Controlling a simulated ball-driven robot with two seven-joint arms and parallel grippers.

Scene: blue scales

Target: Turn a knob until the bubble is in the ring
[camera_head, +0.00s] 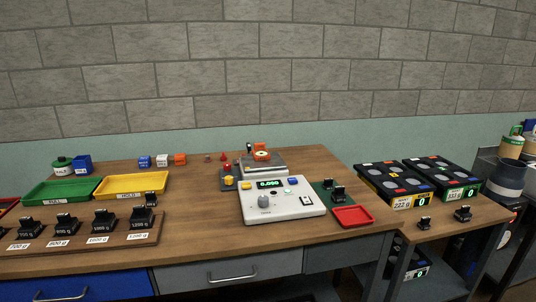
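A white scale unit (290,211) stands at the middle of the wooden table, with a lit green display (269,184). A grey round knob (264,201) sits on its sloped front panel. A yellow knob-like part (229,181) is at its left side. A grey weighing plate (263,163) is behind the display, with a small orange object (261,151) on it. I cannot make out a bubble or a ring; they are too small or hidden. Neither of my grippers is in view.
A green tray (35,201) and a yellow tray (151,194) lie at the left, behind a rack of black weights (103,218). A red tray (353,223) is right of the scale. Dark multi-pad units (437,198) stand on the right table. Bare wood is between rack and scale.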

